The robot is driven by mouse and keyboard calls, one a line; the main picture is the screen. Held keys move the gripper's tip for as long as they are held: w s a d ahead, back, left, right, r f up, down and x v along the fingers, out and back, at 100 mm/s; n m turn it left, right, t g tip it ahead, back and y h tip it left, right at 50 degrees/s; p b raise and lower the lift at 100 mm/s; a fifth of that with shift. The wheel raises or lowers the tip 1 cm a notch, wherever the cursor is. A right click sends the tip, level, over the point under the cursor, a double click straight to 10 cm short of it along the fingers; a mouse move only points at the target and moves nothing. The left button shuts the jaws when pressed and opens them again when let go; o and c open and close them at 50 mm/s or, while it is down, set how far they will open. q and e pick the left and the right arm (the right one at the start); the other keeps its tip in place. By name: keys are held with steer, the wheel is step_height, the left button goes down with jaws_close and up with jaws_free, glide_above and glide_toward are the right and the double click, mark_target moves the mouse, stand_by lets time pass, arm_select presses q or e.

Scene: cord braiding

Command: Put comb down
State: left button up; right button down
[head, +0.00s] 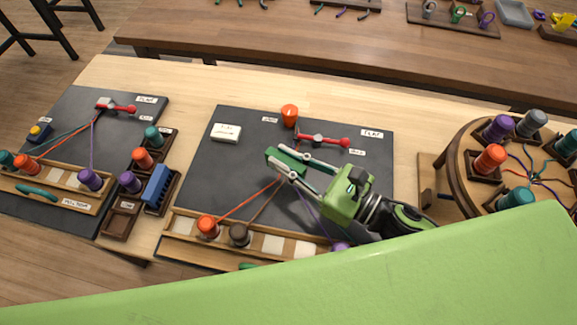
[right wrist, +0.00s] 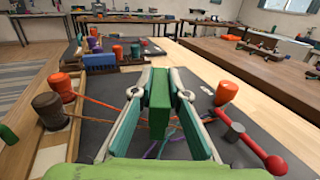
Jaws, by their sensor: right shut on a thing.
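My right gripper (head: 272,161) is shut on a green comb (head: 291,161) and holds it over the dark mat (head: 205,180) in the middle of the table. In the right wrist view the green comb (right wrist: 159,103) stands upright between the two fingers of my gripper (right wrist: 159,82). The cords (head: 243,204) run below and beside the comb. I cannot tell whether the comb touches the mat. My left gripper is not in view.
A wooden rack (head: 272,243) with bobbins runs along the near edge. A round braiding stand (head: 462,180) stands at right.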

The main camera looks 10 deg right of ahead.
steer(key=f, duration=0.3)
steer(key=shift+w+d+f, duration=0.15)
steer(key=shift+w+d, duration=0.15)
steer(key=shift+d, duration=0.05)
steer(key=shift+f, duration=0.35)
steer(key=shift+f, duration=0.1)
steer(key=c, duration=2)
jaws_free()
